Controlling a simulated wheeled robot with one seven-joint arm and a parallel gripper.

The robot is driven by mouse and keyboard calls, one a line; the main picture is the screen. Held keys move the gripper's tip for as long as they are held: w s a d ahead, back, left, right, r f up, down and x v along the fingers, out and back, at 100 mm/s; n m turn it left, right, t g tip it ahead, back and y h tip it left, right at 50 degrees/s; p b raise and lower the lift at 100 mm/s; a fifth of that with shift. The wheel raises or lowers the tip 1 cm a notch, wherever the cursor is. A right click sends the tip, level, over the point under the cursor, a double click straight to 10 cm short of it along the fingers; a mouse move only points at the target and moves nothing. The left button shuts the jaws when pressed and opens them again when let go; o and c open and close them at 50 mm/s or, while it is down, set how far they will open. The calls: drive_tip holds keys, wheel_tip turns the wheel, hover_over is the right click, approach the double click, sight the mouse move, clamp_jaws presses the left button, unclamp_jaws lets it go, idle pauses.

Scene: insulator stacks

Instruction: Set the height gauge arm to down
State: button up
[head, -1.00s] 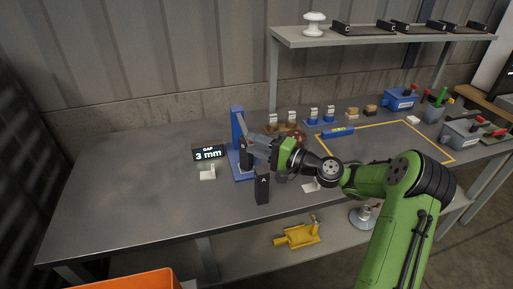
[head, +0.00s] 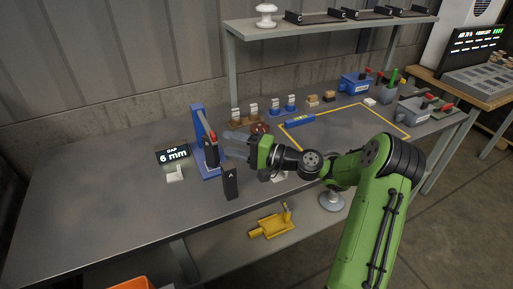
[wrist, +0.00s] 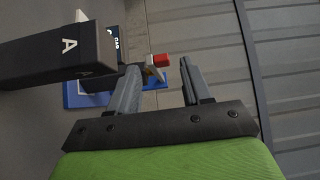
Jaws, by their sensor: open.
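The height gauge has a blue upright (head: 198,128) on a blue base (head: 206,171), at the table's middle in the head view. A display (head: 173,154) beside it reads "GAP 6 mm". The gauge arm's red tip (wrist: 160,60) shows in the wrist view between the two fingers in the picture, seemingly just beyond the fingertips. It is small in the head view (head: 213,135), so the arm's exact angle is hard to tell. My gripper (head: 228,146) is open and empty, just right of the upright; its fingers also show in the wrist view (wrist: 160,76).
A black block marked A (head: 230,184) stands in front of the gauge, close under my fingers. A white stand (head: 174,175) sits to the left. Small parts (head: 272,108) and a blue bar (head: 300,121) lie behind right. The table's left side is clear.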

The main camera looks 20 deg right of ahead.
drive_tip(key=p+v, duration=0.2)
drive_tip(key=v, duration=0.9)
drive_tip(key=shift+s+d, duration=0.25)
drive_tip(key=s+a+r+n+g+h+p, duration=0.2)
drive_tip(key=a+n+g, duration=0.15)
drive_tip(key=a, duration=0.35)
drive_tip(key=s+a+r+n+g+h+p, duration=0.1)
drive_tip(key=s+a+n+g+h+p, duration=0.15)
drive_tip(key=a+g, duration=0.35)
drive_tip(key=s+r+n+t+h+p, duration=0.1)
drive_tip(key=s+r+h+p, duration=0.2)
drive_tip(key=s+r, duration=0.3)
drive_tip(key=s+r+n+t+h+p, duration=0.1)
drive_tip(key=s+r+h+p, duration=0.3)
drive_tip(key=s, duration=0.9)
wheel_tip(320, 180, up, 3)
drive_tip(key=shift+d+r+n+h, duration=0.2)
drive_tip(key=shift+d+n+h, duration=0.15)
drive_tip(key=shift+h, duration=0.4)
